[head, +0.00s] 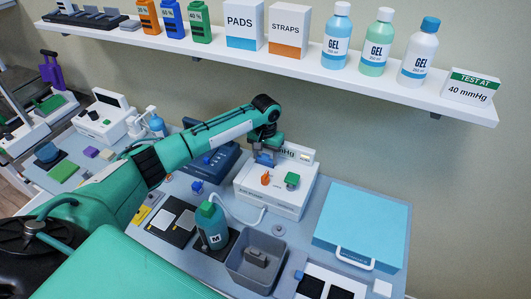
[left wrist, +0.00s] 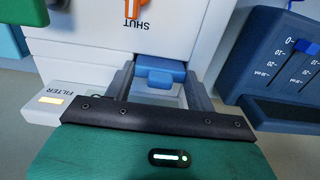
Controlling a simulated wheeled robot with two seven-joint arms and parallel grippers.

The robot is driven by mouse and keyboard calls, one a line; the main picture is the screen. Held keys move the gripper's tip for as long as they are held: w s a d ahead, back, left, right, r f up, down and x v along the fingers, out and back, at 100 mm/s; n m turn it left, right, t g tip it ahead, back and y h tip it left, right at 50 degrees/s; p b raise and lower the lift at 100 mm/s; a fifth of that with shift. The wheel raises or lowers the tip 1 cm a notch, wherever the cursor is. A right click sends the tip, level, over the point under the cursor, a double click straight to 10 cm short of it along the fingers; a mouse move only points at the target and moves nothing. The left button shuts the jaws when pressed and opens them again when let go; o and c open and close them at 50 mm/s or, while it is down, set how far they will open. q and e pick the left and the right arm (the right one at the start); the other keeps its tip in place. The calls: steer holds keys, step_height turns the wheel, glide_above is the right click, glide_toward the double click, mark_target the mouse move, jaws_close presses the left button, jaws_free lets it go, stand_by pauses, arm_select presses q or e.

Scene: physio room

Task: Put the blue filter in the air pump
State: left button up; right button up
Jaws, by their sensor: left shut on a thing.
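The air pump is a white box (head: 272,196) with an orange knob (head: 265,177) and a green knob (head: 292,180) in the head view. In the left wrist view its white face (left wrist: 185,25) carries an orange lever over the word SHUT, and a FILTER label with a lit amber lamp (left wrist: 50,100). My left gripper (head: 264,157) is at the pump's back left. It is shut on the blue filter (left wrist: 160,76), which shows between its grey fingers against the pump. I cannot tell how deep the filter sits in the pump. My right gripper is not in view.
A dark blue device (head: 213,161) stands close left of the pump. A green bottle (head: 211,226), a grey bin (head: 238,268) and a light blue case (head: 362,220) are in front and to the right. A loaded wall shelf (head: 300,68) runs above.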

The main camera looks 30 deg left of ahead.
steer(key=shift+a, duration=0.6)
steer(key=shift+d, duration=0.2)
arm_select(q)
steer(key=shift+p, duration=0.4)
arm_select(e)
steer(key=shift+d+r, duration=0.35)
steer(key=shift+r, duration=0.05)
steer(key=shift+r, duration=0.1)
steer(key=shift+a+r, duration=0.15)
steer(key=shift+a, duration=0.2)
arm_select(q)
steer(key=shift+p, duration=0.7)
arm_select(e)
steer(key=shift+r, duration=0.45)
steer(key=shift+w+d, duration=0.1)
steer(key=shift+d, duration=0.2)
